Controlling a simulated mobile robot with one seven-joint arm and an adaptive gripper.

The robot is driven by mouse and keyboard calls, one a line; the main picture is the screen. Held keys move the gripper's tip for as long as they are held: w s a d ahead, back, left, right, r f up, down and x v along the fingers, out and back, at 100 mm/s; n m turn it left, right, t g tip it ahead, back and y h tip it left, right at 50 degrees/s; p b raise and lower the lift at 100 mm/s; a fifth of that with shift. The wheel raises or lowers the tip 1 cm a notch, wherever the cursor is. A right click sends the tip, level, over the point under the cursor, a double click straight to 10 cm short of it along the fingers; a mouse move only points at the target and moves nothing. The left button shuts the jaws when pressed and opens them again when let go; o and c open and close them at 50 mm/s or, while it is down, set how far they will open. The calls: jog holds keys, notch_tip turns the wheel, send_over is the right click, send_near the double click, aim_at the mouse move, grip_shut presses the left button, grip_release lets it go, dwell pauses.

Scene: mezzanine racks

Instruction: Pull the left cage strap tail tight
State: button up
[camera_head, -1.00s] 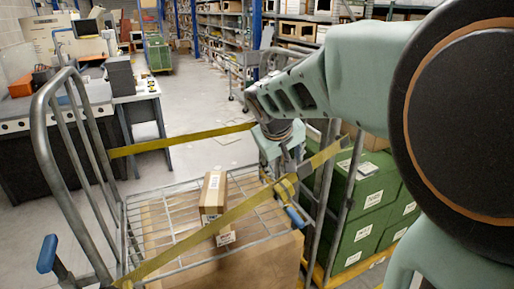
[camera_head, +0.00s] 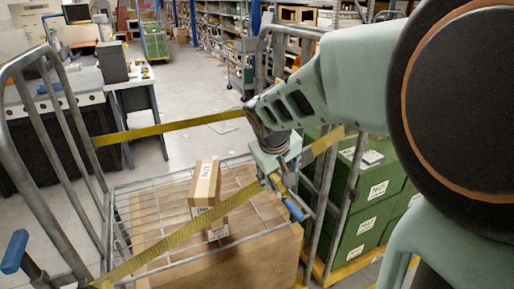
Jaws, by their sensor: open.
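A roll cage with grey tube sides (camera_head: 62,150) stands in front of me. A yellow strap (camera_head: 185,236) crosses it from the lower left to the right side, and a second yellow strap (camera_head: 170,129) crosses the far side. My gripper (camera_head: 279,181) is open and points down at the right part of the near strap, by the cage's right side. It overlaps the strap in the picture, and contact cannot be told. A yellowish piece shows at its fingertips. The strap tail cannot be clearly told apart, and my gripper partly hides this area.
A small brown box (camera_head: 206,184) rests by the wire shelf (camera_head: 150,190), above a large carton (camera_head: 235,262). Blue handles show at left (camera_head: 15,251) and right (camera_head: 294,210). Green crates (camera_head: 365,215) stand close on the right. A desk and a clear aisle (camera_head: 195,85) lie beyond.

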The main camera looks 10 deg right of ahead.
jog(key=shift+w+d+f, duration=0.15)
jog(key=shift+w+f, duration=0.2)
jog(key=shift+f, duration=0.25)
jog(key=shift+s, duration=0.1)
jog(key=shift+c, duration=0.2)
